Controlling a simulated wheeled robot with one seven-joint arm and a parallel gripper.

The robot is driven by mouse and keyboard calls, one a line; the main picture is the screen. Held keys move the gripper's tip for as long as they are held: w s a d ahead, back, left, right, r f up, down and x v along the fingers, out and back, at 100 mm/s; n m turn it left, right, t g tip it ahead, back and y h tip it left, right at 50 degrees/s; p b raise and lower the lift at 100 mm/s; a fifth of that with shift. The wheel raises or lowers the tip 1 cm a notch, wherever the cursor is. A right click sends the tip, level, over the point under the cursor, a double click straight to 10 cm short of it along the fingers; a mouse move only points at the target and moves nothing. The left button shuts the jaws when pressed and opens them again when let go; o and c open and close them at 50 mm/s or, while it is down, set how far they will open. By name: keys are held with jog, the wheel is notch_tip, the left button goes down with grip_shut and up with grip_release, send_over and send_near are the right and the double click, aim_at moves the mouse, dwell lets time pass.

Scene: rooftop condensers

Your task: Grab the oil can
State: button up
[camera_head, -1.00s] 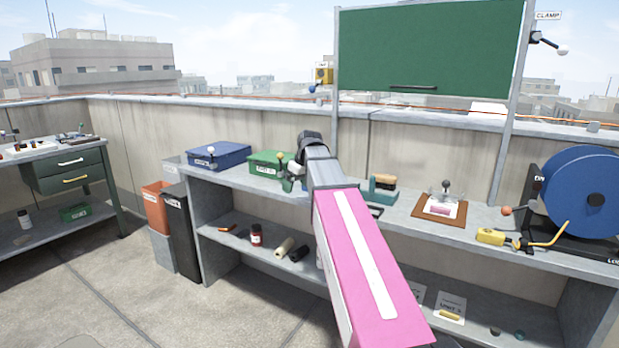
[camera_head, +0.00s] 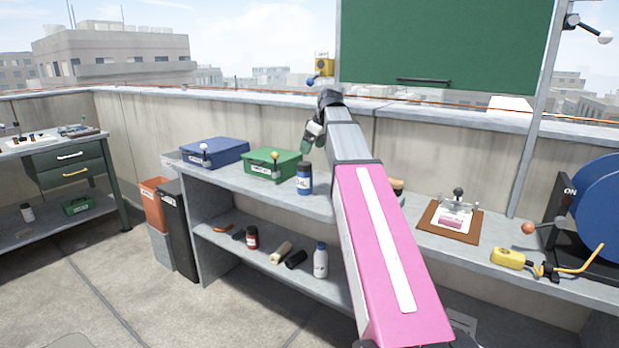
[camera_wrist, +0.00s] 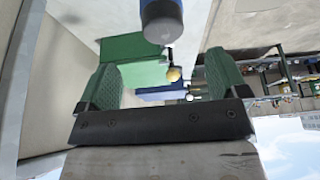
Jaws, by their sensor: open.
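The oil can (camera_head: 305,180) is a blue can with a dark cap and a white label. It stands upright on the top shelf of the bench, right of the green box. In the wrist view the oil can (camera_wrist: 162,22) is cut off by the top edge, its dark cap toward the gap between my fingers. My gripper (camera_head: 311,136) is open, with green finger pads, above and behind the can in the head view. In the wrist view my gripper (camera_wrist: 163,82) has nothing between its fingers, and the can is apart from them.
A green box (camera_head: 270,165) and a blue box (camera_head: 214,152) sit left of the can. Bottles, including a white one (camera_head: 320,262), are on the lower shelf. A brown clipboard-like board (camera_head: 433,226) and a blue wheel (camera_head: 597,208) are to the right. A concrete wall stands behind.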

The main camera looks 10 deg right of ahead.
aim_at(305, 163)
jog(key=x, duration=1)
jog(key=shift+s+a+f, duration=0.15)
jog(key=shift+f, duration=0.25)
jog(key=shift+c, duration=0.2)
jog(key=c, duration=1.1)
jog(key=shift+r, duration=0.1)
jog(key=shift+c, duration=0.2)
